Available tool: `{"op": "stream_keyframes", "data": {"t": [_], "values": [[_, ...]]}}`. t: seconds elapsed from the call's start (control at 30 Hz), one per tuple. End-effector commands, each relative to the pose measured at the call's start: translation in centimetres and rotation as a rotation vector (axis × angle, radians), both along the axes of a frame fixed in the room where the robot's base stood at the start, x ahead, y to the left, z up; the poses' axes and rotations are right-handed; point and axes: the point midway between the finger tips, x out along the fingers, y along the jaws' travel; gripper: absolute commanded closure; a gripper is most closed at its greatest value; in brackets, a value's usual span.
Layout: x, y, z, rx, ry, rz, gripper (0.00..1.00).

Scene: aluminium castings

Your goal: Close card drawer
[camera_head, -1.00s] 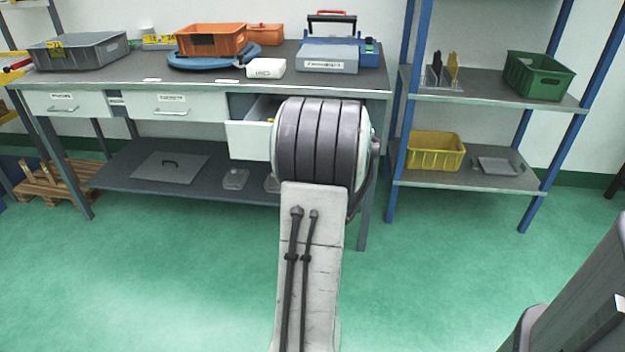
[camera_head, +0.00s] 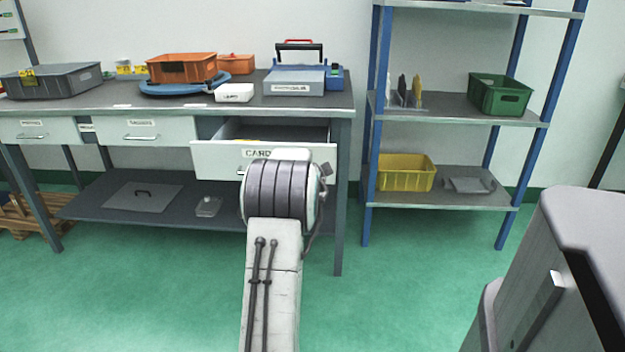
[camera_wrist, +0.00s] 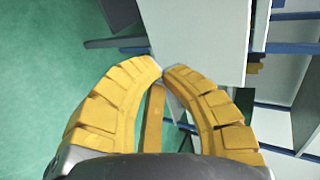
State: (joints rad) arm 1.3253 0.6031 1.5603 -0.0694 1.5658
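The card drawer (camera_head: 215,158) is the white, labelled drawer at the right end of the workbench. It stands pulled out, with its dark inside showing above the front. My arm covers the lower middle of its front and most of its handle. In the head view my gripper is hidden behind my arm. In the wrist view my gripper (camera_wrist: 162,70) has its two yellow fingers curved in, their tips together. A pale flat panel (camera_wrist: 200,30), probably the drawer front, lies just beyond the tips. I cannot tell whether they touch it. No held object shows.
The workbench (camera_head: 130,103) carries a grey bin (camera_head: 55,82), an orange crate (camera_head: 182,68) and a blue-grey case (camera_head: 295,78). Two shut drawers are to the left. A blue-post shelf rack (camera_head: 460,112) stands to the right. Green floor is clear in front.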

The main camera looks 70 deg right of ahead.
Motion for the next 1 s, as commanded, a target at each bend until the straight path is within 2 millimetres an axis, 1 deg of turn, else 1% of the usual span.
{"op": "stream_keyframes", "data": {"t": [0.03, 0.17, 0.3, 0.5, 0.7, 1.0], "values": [[0.2, -0.6, -0.8, -0.002, 0.000, 0.000, 1.00], [0.6, -2.1, -1.7, -0.001, 0.000, 0.001, 1.00], [0.9, -3.3, -1.5, -0.003, 0.000, 0.001, 1.00], [1.2, -4.5, -1.5, -0.001, 0.000, 0.001, 1.00], [1.4, -5.4, -1.3, -0.001, 0.000, 0.001, 1.00], [1.5, -5.8, -1.2, 0.001, 0.001, 0.001, 1.00]]}}
